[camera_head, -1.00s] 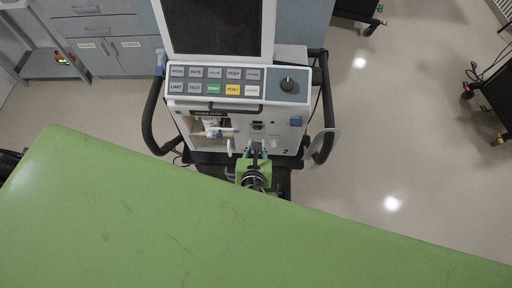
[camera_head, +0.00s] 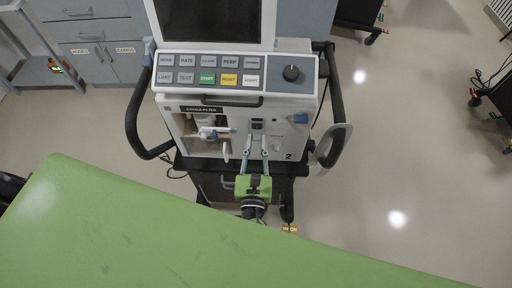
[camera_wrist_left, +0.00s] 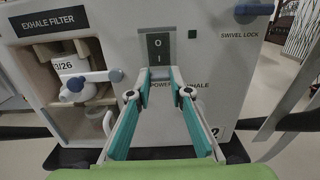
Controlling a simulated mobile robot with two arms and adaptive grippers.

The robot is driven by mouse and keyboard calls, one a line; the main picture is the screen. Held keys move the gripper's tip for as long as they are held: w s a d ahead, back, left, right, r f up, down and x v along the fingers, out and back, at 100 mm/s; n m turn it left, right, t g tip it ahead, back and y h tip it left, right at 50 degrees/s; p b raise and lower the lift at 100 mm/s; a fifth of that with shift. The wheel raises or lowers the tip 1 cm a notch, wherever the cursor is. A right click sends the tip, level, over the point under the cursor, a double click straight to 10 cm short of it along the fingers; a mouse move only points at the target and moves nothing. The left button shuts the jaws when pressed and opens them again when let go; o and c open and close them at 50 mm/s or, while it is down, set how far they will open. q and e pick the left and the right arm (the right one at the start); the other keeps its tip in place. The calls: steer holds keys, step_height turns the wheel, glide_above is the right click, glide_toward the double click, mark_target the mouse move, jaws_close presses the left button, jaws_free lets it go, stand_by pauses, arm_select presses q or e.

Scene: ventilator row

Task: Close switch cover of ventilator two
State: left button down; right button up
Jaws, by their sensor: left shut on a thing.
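Ventilator two (camera_head: 207,102) is a white unit marked with a 2, standing past the green surface. Its power switch (camera_head: 257,125) is a dark plate on the lower front; in the wrist view the switch (camera_wrist_left: 160,50) shows its O and I marks uncovered. My left gripper (camera_head: 257,152) reaches up to the front just below the switch. In the left wrist view its teal-padded fingertips (camera_wrist_left: 160,76) close around a small pale piece at the switch's lower end, which looks like the switch cover; the fingertips partly hide it. My right gripper is not in view.
A green-topped surface (camera_head: 150,230) fills the foreground. The exhale filter bay (camera_head: 205,127) is open left of the switch. A blue swivel lock (camera_head: 300,118) and a translucent panel (camera_head: 333,145) are to the right. Dark handles flank the ventilator.

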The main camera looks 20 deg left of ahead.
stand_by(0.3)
arm_select(q)
steer(key=c, duration=1.8)
jaws_free()
steer(key=shift+c, duration=0.2)
steer(key=v, duration=1.2)
